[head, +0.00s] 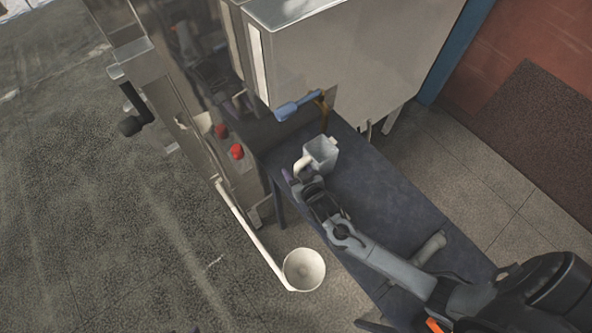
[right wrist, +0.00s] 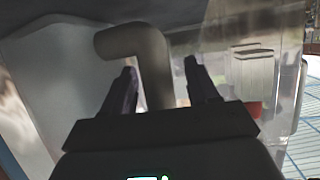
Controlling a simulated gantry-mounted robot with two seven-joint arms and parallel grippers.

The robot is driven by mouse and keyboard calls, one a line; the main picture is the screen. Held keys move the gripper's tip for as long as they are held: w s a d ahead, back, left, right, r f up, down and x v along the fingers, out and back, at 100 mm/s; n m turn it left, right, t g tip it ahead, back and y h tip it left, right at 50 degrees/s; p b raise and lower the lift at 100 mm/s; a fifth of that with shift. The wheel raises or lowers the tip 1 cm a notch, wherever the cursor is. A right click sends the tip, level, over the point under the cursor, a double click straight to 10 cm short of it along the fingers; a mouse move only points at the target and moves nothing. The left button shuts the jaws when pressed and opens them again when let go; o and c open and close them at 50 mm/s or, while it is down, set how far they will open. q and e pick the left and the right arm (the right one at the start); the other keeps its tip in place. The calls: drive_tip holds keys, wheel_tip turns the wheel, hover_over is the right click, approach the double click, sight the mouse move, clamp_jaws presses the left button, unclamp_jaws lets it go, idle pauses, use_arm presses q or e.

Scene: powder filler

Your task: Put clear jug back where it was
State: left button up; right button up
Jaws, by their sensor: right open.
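The clear jug (head: 322,153) stands on the dark blue table below the steel machine, with its pale handle (head: 302,164) towards my right gripper. My right gripper (head: 297,177) is open at the handle, with purple-tinted fingertips. In the right wrist view the handle (right wrist: 150,58) rises between the two open fingers (right wrist: 162,82), which are apart from each other. The jug's pale body (right wrist: 60,85) fills the left of that view. Whether a finger touches the handle I cannot tell. My left gripper is not in view.
The steel machine (head: 350,55) overhangs the table close to the jug, with a blue-handled lever (head: 298,105) above it. Red knobs (head: 237,151) sit on the machine's left part. A white bowl (head: 304,269) on a long bar is left of the table (head: 385,190).

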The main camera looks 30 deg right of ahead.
drive_tip(key=shift+r, duration=0.2)
drive_tip(key=s+a+r+n+g, duration=0.1)
drive_tip(key=s+r+g, duration=0.1)
drive_tip(key=s, duration=0.6)
drive_tip(key=s+a+r+n+g+y, duration=0.1)
drive_tip(key=s+r+g, duration=0.2)
drive_tip(key=s, duration=0.5)
drive_tip(key=s+a+r+n+g+y, duration=0.1)
drive_tip(key=s+r+g, duration=0.2)
drive_tip(key=s, duration=0.5)
drive_tip(key=shift+s+a+n+g, duration=0.3)
drive_tip(key=shift+a+g, duration=0.05)
drive_tip(key=shift+g, duration=0.45)
drive_tip(key=shift+p, duration=0.3)
wheel_tip(320, 180, up, 16)
drive_tip(key=p, duration=1.6)
drive_tip(key=shift+r, duration=0.2)
